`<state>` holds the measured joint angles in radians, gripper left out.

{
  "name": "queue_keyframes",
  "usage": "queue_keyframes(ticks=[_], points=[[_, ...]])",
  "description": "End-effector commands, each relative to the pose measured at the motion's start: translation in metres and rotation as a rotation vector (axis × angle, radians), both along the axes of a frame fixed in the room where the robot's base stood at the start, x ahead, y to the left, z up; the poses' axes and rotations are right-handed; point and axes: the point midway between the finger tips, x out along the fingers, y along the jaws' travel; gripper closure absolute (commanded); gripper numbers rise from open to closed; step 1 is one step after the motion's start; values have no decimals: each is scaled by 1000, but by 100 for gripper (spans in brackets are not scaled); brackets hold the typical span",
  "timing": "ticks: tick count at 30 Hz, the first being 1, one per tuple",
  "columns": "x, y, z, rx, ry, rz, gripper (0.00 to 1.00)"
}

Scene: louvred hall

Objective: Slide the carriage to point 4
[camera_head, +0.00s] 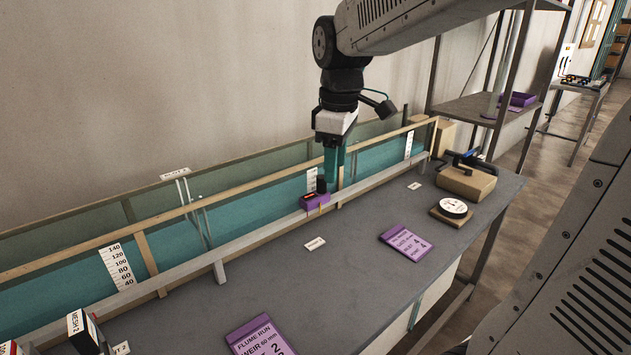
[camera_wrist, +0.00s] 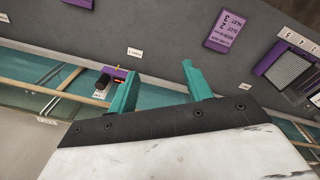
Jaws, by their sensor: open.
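The carriage (camera_head: 314,201) is a small purple block with a black knob (camera_head: 321,185), sitting on the flume's front rail. It also shows in the wrist view (camera_wrist: 120,73), left of the teal fingers. My gripper (camera_head: 335,176) is open and empty, with its fingers pointing down, beside the carriage on its right in the head view. I cannot tell whether a finger touches it. A small white label (camera_head: 315,243) lies on the bench in front of the carriage. Another (camera_head: 415,186) lies further right along the rail.
The long glass flume (camera_head: 200,222) runs along the wall, with posts along its rail. Purple cards (camera_head: 407,243) lie on the bench. A round white dial (camera_head: 453,207) and a tan box with a clamp (camera_head: 466,182) stand at the right end. Bench between is clear.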

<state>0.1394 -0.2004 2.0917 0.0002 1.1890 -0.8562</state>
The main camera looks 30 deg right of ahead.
Motion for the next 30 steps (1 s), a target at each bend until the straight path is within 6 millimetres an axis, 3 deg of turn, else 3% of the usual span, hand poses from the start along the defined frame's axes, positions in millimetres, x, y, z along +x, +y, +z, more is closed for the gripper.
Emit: queue_keyframes(ticks=[1,6,9,13,18,23,30], points=[[27,-10,-5,-3,14,70,50],[108,-43,-28,-11,38,355,50],[150,-62,-48,-14,48,507,50],[188,-82,-72,-15,56,661,50],[210,-95,-89,-16,60,763,50],[214,-96,-103,-15,63,786,50],[214,-94,-141,-15,63,787,50]])
